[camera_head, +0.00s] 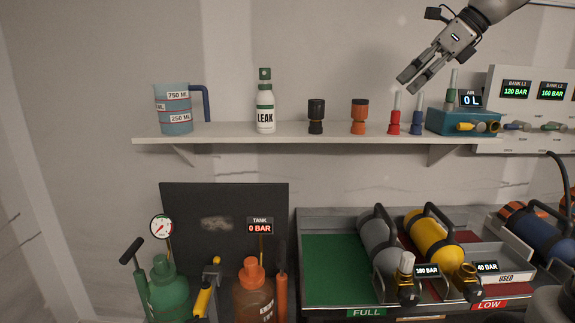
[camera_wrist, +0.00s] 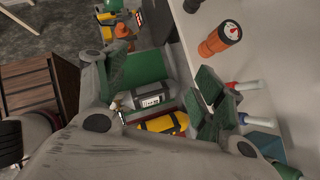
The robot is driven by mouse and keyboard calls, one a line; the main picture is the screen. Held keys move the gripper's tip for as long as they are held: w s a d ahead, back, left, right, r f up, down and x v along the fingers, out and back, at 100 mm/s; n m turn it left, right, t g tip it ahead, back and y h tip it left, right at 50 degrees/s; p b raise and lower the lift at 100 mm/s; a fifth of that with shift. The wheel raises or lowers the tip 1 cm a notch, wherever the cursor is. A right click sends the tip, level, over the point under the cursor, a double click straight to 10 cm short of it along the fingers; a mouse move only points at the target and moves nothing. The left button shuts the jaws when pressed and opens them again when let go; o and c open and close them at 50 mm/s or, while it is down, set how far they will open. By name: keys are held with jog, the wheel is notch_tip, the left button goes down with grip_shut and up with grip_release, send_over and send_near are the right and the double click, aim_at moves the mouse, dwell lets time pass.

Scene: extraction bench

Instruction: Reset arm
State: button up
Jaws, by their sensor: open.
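My gripper (camera_head: 411,84) hangs from the upper right in the head view, tilted down to the left. Its two fingers are apart and nothing is between them. It is in the air above the right part of the shelf (camera_head: 240,131), above the red-based nozzle (camera_head: 394,123) and the blue-based nozzle (camera_head: 417,118). In the wrist view my gripper (camera_wrist: 165,95) is also open, with green pads on its fingers. Between and beyond the fingers show the grey cylinder (camera_wrist: 152,91) and the yellow cylinder (camera_wrist: 165,124), well below.
The shelf also holds a measuring jug (camera_head: 173,110), a leak bottle (camera_head: 265,108), a black fitting (camera_head: 316,117), an orange fitting (camera_head: 359,117) and a teal air box (camera_head: 450,120). Below is a tray with a bare green section (camera_head: 335,265). A bank panel (camera_head: 530,75) is at right.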

jog(key=s+d+f+n+h, duration=0.3)
jog(key=s+d+f+n, duration=0.15)
jog(key=f+n, duration=0.55)
jog(key=s+d+f+n+h, duration=0.1)
jog(key=s+f+n, duration=0.4)
jog(key=s, duration=0.5)
jog(key=s+d+f+n+h, duration=0.2)
jog(key=s+f+n, duration=0.4)
jog(key=s+n, duration=0.3)
jog(key=shift+s+d+h, duration=0.3)
jog(key=shift+s+h, duration=0.2)
jog(key=shift+s, duration=0.6)
